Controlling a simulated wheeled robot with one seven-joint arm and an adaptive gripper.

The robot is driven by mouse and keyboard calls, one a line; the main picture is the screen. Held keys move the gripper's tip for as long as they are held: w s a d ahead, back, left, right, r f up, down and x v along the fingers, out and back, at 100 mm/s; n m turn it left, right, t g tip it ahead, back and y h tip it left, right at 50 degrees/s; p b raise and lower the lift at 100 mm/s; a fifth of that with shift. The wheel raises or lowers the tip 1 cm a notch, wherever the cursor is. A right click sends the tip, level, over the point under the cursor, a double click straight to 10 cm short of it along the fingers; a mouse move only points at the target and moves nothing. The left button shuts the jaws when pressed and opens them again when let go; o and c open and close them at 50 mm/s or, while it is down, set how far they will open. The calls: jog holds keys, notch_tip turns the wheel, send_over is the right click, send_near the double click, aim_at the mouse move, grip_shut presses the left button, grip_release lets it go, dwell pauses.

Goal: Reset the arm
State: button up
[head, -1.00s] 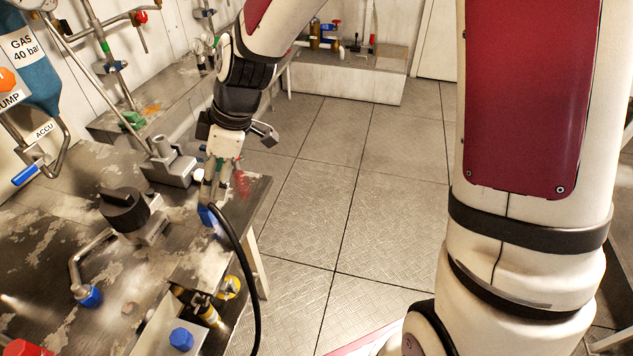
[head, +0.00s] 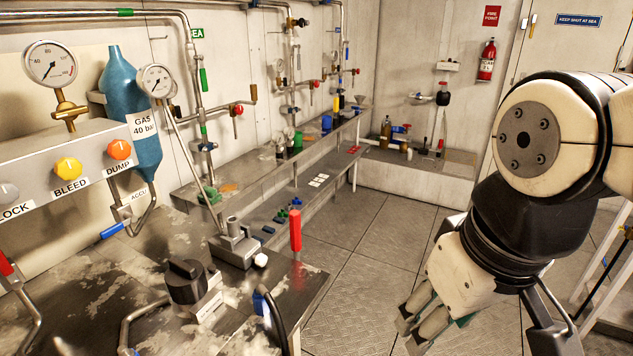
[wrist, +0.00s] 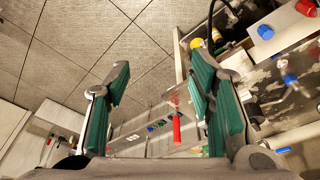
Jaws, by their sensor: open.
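My gripper (head: 418,322) is at the lower right of the head view, over the tiled floor and to the right of the bench. In the wrist view my gripper (wrist: 160,98) shows two green-padded fingers spread apart with nothing between them touching the pads. My arm is folded, with a round joint cover at the right of the head view. The nearest bench (head: 100,290) stands at the left, clear of the fingers. A red upright handle (head: 295,230) stands at its far right corner; it also shows between the fingers in the wrist view (wrist: 176,128), farther off.
A panel with gauges and knobs (head: 95,165) and a blue gas bottle (head: 130,100) stand at the left. A long low bench (head: 290,190) with small fittings runs along the back wall. A fire extinguisher (head: 487,60) hangs by the door. The tiled floor (head: 365,270) is open.

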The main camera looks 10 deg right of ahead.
jog(key=s, duration=0.1)
jog(key=s+d+m, duration=0.1)
jog(key=s, duration=0.1)
jog(key=shift+s+f+m, duration=0.1)
jog(key=shift+m, duration=0.2)
notch_tip(320, 180, up, 8)
jog(key=t+p, duration=0.1)
jog(key=p, duration=0.5)
jog(key=shift+f+t, duration=0.2)
jog(key=shift+t, duration=0.1)
